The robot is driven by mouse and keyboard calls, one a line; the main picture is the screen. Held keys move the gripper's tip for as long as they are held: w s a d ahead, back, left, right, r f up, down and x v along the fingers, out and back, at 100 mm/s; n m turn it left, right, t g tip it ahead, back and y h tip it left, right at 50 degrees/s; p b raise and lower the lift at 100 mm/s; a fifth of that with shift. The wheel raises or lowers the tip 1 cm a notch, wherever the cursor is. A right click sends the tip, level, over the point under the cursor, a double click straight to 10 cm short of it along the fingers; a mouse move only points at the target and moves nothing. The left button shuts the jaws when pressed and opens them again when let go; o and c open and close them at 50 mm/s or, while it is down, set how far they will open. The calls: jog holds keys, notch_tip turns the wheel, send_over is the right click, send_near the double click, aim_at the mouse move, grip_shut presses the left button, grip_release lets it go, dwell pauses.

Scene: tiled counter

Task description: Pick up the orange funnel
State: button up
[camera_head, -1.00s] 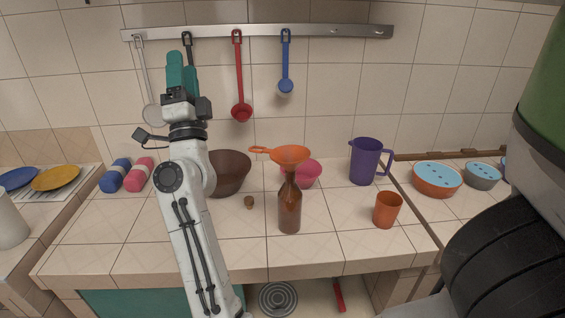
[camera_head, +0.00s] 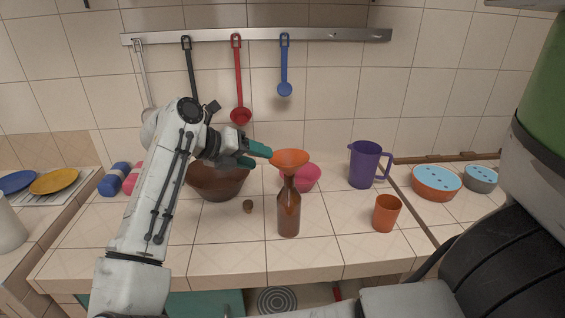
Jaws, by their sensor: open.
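The orange funnel (camera_head: 290,158) sits upright in the neck of a brown glass bottle (camera_head: 289,212) on the tiled counter. Its handle, on the left side, is now hidden behind my gripper's fingers. My gripper (camera_head: 262,156) has teal fingers that point right, at the height of the funnel's rim. The fingers are open and reach the handle side of the funnel. I cannot tell whether they touch it or straddle the handle.
A brown bowl (camera_head: 218,182) stands below my gripper, and a cork (camera_head: 248,206) lies left of the bottle. A pink bowl (camera_head: 305,178) is behind the bottle. An orange cup (camera_head: 386,213) and a purple jug (camera_head: 365,165) stand to the right. Ladles hang from a wall rail (camera_head: 257,37).

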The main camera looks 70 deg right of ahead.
aim_at(278, 162)
jog(key=x, duration=0.2)
jog(key=p+x, duration=0.1)
jog(key=x, duration=0.1)
jog(key=p+x, duration=0.1)
jog(key=x, duration=0.1)
jog(key=shift+s+d+r, duration=0.2)
jog(key=shift+s+r, duration=0.1)
jog(key=shift+s, duration=0.15)
jog(key=shift+s+d+f, duration=0.15)
jog(key=shift+d+f, duration=0.05)
jog(key=shift+f, duration=0.15)
grip_shut()
